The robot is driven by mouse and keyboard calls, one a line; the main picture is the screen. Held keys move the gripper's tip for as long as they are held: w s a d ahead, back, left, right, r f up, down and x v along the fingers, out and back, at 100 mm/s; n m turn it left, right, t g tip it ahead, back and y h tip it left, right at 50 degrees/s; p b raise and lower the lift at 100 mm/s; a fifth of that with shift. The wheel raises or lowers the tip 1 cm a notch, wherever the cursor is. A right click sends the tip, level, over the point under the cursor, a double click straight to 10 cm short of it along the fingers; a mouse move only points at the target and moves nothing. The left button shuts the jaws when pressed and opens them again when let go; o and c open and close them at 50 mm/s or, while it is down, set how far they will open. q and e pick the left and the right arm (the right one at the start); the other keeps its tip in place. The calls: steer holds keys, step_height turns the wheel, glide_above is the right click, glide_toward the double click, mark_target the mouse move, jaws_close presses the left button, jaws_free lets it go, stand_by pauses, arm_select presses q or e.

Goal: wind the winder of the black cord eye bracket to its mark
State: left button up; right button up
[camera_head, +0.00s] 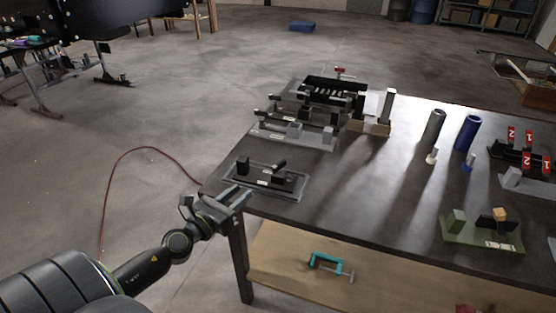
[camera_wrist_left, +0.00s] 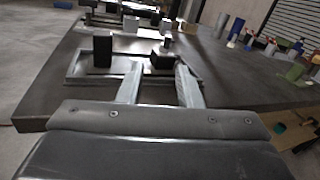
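A dark fixture on a flat grey tray (camera_head: 300,190) sits at the near left corner of the table; it looks like the black cord eye bracket (camera_head: 270,178). It has an upright black block at its left, a slanted black piece at its right and a small white label. A red cord lies on the floor at left. In the left wrist view the bracket's black block (camera_wrist_left: 102,50) stands beyond the left finger. My left gripper (camera_head: 240,193) is at the table's corner, just short of the tray. Its two fingers (camera_wrist_left: 158,84) are apart with nothing between them. My right gripper is out of view.
Behind the bracket stand more grey and black fixtures (camera_head: 295,130) and a black slotted box (camera_head: 335,88). Dark and blue cylinders (camera_head: 467,133), a green fixture (camera_head: 480,232) and red numbered tags are at right. The table's middle is clear. A teal clamp (camera_head: 328,263) lies on the lower shelf.

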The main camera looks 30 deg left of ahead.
arm_select(q)
steer(key=m+h, duration=0.1)
steer(key=m, duration=0.1)
steer(key=p, duration=0.3)
glide_toward(285, 161)
steer(key=shift+w+a+f, duration=0.1)
steer(key=shift+w+a, duration=0.05)
steer(key=shift+w, duration=0.75)
steer(key=w, duration=0.5)
steer(key=w+d+b, duration=0.1)
steer(key=w, duration=0.2)
steer(key=shift+f, duration=0.15)
jaws_close()
